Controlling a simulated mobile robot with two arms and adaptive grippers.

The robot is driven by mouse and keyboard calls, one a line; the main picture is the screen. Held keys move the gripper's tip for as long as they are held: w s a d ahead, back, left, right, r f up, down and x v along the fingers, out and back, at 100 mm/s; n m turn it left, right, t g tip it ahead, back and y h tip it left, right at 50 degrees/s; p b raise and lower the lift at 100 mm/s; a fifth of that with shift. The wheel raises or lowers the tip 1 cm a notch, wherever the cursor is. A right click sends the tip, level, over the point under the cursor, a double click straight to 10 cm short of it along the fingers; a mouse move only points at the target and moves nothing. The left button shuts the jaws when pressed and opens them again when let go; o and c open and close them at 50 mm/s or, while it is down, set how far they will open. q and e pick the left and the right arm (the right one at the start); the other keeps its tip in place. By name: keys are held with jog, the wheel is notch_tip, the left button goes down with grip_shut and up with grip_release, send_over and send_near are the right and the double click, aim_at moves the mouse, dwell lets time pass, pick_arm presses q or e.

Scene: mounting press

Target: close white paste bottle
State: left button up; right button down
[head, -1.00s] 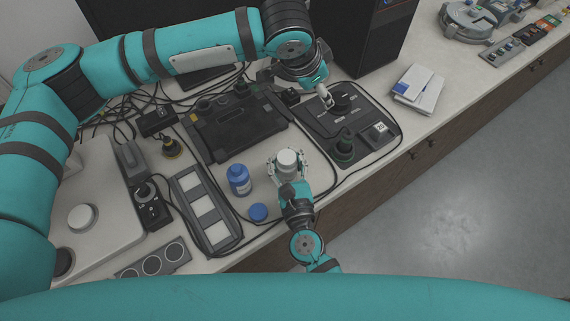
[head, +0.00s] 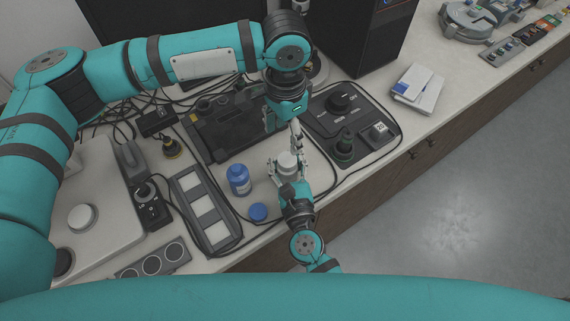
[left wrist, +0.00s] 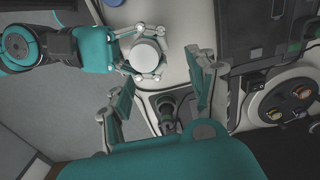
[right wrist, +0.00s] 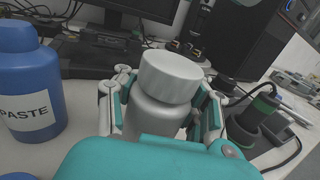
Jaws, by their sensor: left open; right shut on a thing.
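The white paste bottle (head: 288,163) stands upright on the bench, with a wide white cap (right wrist: 171,77) on top; I cannot tell whether the cap is tight. My right gripper (head: 289,172) is shut around the bottle's body, one finger on each side. My left gripper (head: 283,132) is open and empty, just beyond and above the bottle. In the left wrist view, its fingers (left wrist: 160,72) spread apart and the white cap (left wrist: 144,55) lies past their tips, not between them.
A blue bottle (head: 239,181) labelled PASTE stands left of the white bottle, with a round blue cap (head: 258,212) near it. A control panel with a black knob (head: 343,103) and a green-black cylinder (head: 343,148) is at right. A black device (head: 235,128) lies behind.

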aim_at(286, 152)
pick_arm(q)
notch_tip(286, 152, down, 6)
jog(key=shift+a, duration=0.1)
pick_arm(e)
jog(key=shift+a, duration=0.1)
pick_arm(q)
jog(key=shift+f, duration=0.1)
jog(key=shift+c, duration=0.3)
grip_shut()
jog(key=shift+s+d, duration=0.15)
jog(key=shift+d, duration=0.05)
jog(key=c, duration=1.1)
grip_release()
jog(key=shift+r, duration=0.2)
jog(key=o, duration=0.6)
jog(key=shift+o, duration=0.2)
